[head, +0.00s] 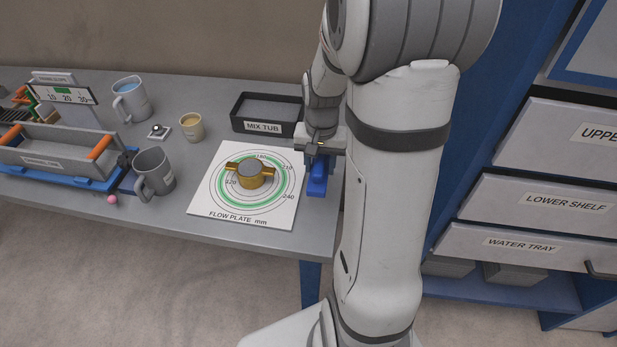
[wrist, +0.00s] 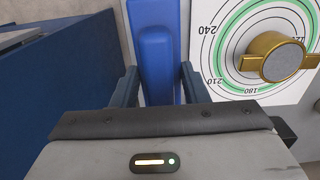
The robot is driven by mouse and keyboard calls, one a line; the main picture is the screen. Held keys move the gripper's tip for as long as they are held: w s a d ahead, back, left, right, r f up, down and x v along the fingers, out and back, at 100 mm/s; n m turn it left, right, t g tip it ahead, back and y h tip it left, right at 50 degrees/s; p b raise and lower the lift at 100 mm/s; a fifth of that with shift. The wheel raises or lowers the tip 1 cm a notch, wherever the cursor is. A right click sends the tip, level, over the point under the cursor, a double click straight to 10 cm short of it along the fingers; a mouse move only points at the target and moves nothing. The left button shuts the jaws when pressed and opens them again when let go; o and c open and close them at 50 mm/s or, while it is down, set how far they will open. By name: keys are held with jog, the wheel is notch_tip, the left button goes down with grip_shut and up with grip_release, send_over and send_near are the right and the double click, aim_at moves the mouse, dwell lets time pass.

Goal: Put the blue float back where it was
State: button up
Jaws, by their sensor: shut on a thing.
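The blue float (head: 318,177) is at the right edge of the table, beside the flow plate, with my arm partly in front of it. In the wrist view the float (wrist: 155,55) shows as a long blue bar with a raised grip. My gripper (head: 318,160) is shut on the float; in the wrist view the fingers (wrist: 158,85) stand on either side of the grip. Whether the float touches the table cannot be told.
Mugs, including a grey one (head: 154,172), and a long grey trough (head: 55,155) are farther left. Blue shelving with drawers (head: 530,205) is at right.

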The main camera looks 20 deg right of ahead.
jog(key=shift+w+d+f, duration=0.1)
jog(key=shift+d+f, duration=0.15)
notch_tip(320, 180, down, 5)
jog(key=shift+d, duration=0.15)
jog(key=shift+f+p, duration=0.3)
jog(key=shift+f, duration=1.8)
jog(key=shift+f, duration=0.1)
jog(key=shift+f, duration=0.15)
jog(key=o, duration=1.1)
jog(key=shift+c, duration=0.2)
